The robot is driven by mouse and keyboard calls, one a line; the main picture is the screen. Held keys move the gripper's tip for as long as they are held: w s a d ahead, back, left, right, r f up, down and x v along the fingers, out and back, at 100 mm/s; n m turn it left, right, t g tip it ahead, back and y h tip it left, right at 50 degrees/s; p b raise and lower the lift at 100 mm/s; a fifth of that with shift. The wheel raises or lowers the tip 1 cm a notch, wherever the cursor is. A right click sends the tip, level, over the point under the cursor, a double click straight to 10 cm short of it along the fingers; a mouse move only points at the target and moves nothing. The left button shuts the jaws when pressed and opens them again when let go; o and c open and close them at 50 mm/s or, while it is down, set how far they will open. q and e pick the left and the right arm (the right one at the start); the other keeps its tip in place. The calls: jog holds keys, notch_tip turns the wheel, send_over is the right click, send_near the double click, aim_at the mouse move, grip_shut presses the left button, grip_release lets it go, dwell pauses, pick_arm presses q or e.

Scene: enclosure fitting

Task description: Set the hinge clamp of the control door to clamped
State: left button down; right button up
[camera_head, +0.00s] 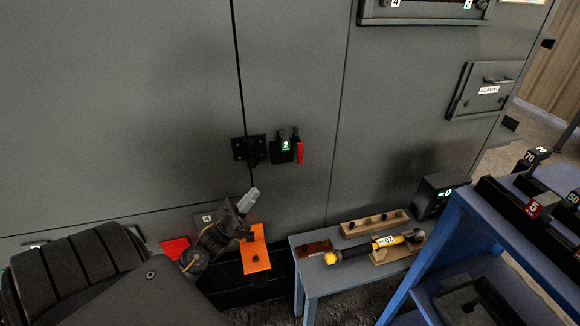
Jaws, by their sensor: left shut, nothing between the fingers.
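The grey cabinet front (170,90) fills most of the head view. At its middle seam is a black hinge (249,148), with a black block (283,145) showing a lit green 2 beside it. A red lever (299,148) hangs roughly upright at the block's right side. I cannot tell from the picture whether this is the control door's clamp or which setting it has. My right gripper is out of view.
An orange plate (256,253) and a red piece (175,248) are near my left wrist. A low grey bench (313,279) holds a yellow and black tool (374,246) and wooden holders. A blue stand (470,236) with labelled blocks is at right.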

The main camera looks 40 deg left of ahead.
pick_arm(q)
jog(key=shift+w+d+f+p+x, duration=0.15)
jog(key=shift+w+f+p+x, duration=0.2)
jog(key=shift+x, duration=1.8)
jog(key=shift+w+d+f+p+x, duration=0.1)
jog(key=shift+w+f+p+x, duration=0.15)
jog(key=shift+x, duration=1.9)
jog(key=shift+w+d+f+p+x, duration=0.15)
jog(key=shift+w+f+p+x, duration=0.2)
jog(key=shift+x, duration=1.75)
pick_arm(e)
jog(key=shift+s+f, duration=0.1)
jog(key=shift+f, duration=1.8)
pick_arm(q)
jog(key=shift+f, duration=0.1)
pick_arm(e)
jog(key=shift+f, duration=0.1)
